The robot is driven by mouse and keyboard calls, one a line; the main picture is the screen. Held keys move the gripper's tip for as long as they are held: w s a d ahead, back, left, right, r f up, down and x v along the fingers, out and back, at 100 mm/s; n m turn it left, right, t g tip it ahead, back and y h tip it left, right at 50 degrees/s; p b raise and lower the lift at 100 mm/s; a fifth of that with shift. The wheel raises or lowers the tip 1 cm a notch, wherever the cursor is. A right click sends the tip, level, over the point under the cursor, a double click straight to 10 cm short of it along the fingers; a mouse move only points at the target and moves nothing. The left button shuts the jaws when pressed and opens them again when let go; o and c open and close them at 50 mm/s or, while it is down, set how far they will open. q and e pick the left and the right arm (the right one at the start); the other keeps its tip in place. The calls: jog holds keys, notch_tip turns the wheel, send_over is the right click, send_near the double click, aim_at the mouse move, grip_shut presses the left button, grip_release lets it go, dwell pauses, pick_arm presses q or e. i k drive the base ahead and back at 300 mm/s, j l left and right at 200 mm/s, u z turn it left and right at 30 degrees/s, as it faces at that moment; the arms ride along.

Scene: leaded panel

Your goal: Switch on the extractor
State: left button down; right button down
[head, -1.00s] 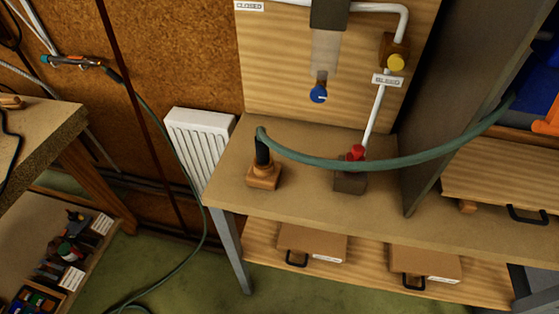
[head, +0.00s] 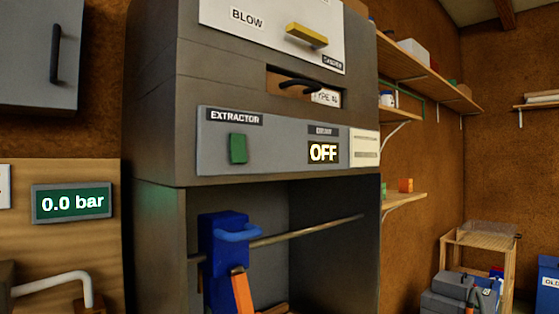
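The extractor panel (head: 270,140) is a grey strip on the front of a tall dark grey cabinet (head: 150,120) in the head view. Its left label reads EXTRACTOR (head: 234,117). Below that label is a green rectangular button or switch (head: 238,149). To the right a dark display (head: 323,152) reads OFF in lit letters, under a small label too blurred to read surely. Neither of my grippers shows in the head view.
Above the panel are a slot with a dark handle (head: 300,85) and a white panel marked BLOW with a yellow handle (head: 306,35). Below, the open bay holds a blue tool (head: 225,250) and a rod. A gauge (head: 72,203) at left reads 0.0 bar. Shelves line the right wall.

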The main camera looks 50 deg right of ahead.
aim_at(236, 141)
jog(key=l+z, duration=0.15)
jog(key=z, duration=1.6)
jog(key=k+l, duration=0.05)
